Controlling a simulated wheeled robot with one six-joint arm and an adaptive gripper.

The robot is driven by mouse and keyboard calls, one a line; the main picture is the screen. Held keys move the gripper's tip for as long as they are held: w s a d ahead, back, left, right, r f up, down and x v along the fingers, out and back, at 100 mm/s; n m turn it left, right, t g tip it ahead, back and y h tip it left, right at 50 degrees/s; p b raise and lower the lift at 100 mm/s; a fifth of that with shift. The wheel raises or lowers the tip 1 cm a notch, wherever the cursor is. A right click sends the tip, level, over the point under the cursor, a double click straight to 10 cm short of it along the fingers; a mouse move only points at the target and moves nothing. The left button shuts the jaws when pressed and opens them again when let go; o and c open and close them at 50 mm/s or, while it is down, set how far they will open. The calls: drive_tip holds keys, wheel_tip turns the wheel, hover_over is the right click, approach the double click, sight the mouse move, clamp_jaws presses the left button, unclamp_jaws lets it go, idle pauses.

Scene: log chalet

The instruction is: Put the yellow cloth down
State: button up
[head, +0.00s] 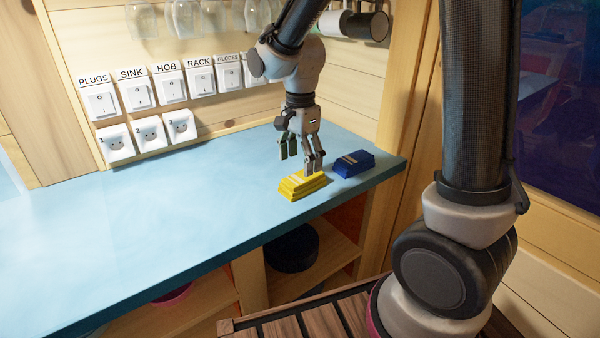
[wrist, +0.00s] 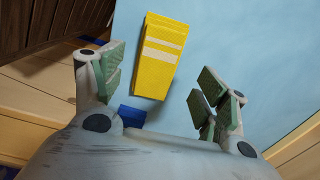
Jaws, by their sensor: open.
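The folded yellow cloth (head: 303,185) lies on the blue countertop (head: 150,215) near its front edge, toward the right end. My gripper (head: 302,160) is just above and behind it in the head view, pointing down, with its fingers apart and nothing between them. In the wrist view the yellow cloth (wrist: 160,55) shows whole, with pale stripes, beyond and between the spread fingers (wrist: 155,85). The cloth looks clear of the fingers there.
A folded blue cloth (head: 354,163) lies just right of the yellow one. Labelled switches (head: 170,88) and sockets (head: 150,132) line the back wall. Glasses (head: 187,18) hang above. A shelf with a dark round pan (head: 292,248) is below. The counter's left side is clear.

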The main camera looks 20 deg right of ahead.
wheel_tip(320, 180, up, 2)
drive_tip(key=shift+s+d+r, duration=0.1)
drive_tip(key=shift+d+r, duration=0.15)
drive_tip(key=shift+d, duration=0.05)
drive_tip(key=s+d+r+n+t, duration=0.2)
drive_tip(key=s+d+r+n, duration=0.3)
drive_tip(key=s+d+n, duration=0.2)
drive_tip(key=s+d+r+n+t, duration=0.2)
drive_tip(key=s+d+r+n, duration=0.3)
drive_tip(key=s+d, duration=0.3)
drive_tip(key=s+n, duration=0.1)
drive_tip(key=s, duration=0.3)
drive_tip(key=shift+r+n, duration=0.25)
drive_tip(key=shift+n, duration=0.15)
drive_tip(key=shift+a, duration=0.3)
